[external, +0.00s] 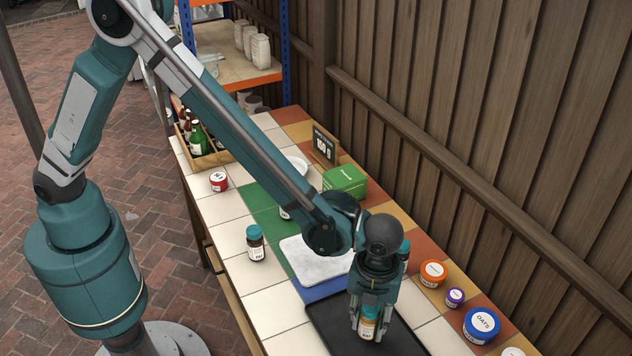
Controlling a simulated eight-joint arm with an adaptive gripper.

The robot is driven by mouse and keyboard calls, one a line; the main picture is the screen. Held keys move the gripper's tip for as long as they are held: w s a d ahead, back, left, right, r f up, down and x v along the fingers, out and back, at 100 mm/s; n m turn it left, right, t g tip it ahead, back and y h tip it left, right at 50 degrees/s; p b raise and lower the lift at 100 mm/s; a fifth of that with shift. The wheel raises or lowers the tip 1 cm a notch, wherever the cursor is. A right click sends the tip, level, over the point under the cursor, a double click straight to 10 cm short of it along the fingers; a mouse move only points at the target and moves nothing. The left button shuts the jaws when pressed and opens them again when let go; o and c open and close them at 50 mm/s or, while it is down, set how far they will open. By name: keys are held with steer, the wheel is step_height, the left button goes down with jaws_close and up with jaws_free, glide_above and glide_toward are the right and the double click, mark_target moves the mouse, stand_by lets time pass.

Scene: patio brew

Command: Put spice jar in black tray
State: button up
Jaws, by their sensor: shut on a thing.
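A small spice jar (368,326) with an amber body and a pale label is between the fingers of my gripper (370,318). My gripper points down and is shut on the jar. The jar is upright over the black tray (324,316), at the front of the tiled table. I cannot tell whether the jar's base touches the tray.
Orange (432,273), purple (454,297) and blue-lidded (482,325) tubs stand at right. A green box (345,181) and a bottle crate (204,152) are further back. A wooden fence (500,130) borders the right.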

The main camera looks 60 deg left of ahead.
steer(key=shift+f, duration=0.7)
steer(key=shift+f, duration=0.15)
steer(key=o, duration=0.9)
step_height(320, 180, up, 12)
steer(key=shift+r+p, duration=0.15)
steer(key=shift+p, duration=0.55)
steer(key=shift+w+a+r, duration=0.1)
